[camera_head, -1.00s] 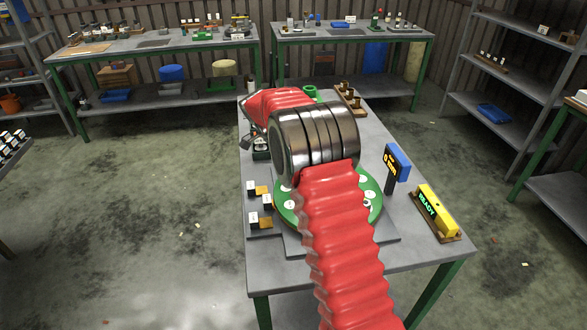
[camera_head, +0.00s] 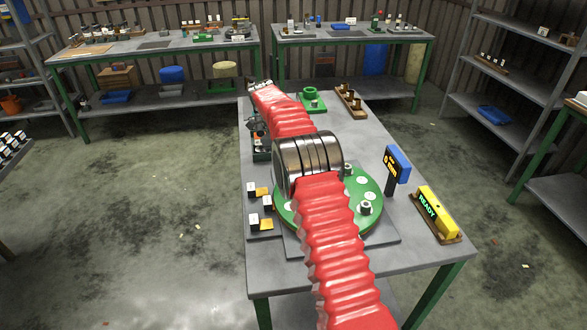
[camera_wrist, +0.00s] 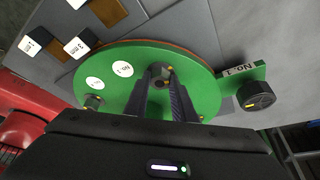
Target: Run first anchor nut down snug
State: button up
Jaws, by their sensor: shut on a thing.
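The round green plate (camera_head: 376,190) lies on the work table, partly covered by my arm. It carries white round labels and upright anchor fittings with grey nuts, one at the front right (camera_head: 365,208) and one behind it (camera_head: 347,170). In the wrist view, my gripper (camera_wrist: 161,84) points down at the green plate (camera_wrist: 195,78). Its fingers are closed around a small grey anchor nut (camera_wrist: 160,82), mostly hidden between them, beside a label. Another nut (camera_wrist: 93,101) stands at the plate's left. In the head view my arm hides the gripper.
Black cubes with white labels (camera_head: 252,190) sit left of the plate. A blue-headed display (camera_head: 397,164) and a yellow "READY" box (camera_head: 437,214) stand at the right.

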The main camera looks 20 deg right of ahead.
jog(key=shift+m, duration=0.3)
jog(key=o, duration=1.1)
jog(key=shift+c, duration=0.2)
jog(key=shift+r, duration=0.1)
jog(key=shift+w+v, duration=0.2)
jog(key=shift+v, duration=3.05)
jog(key=shift+r, duration=0.25)
jog(key=shift+r, duration=0.15)
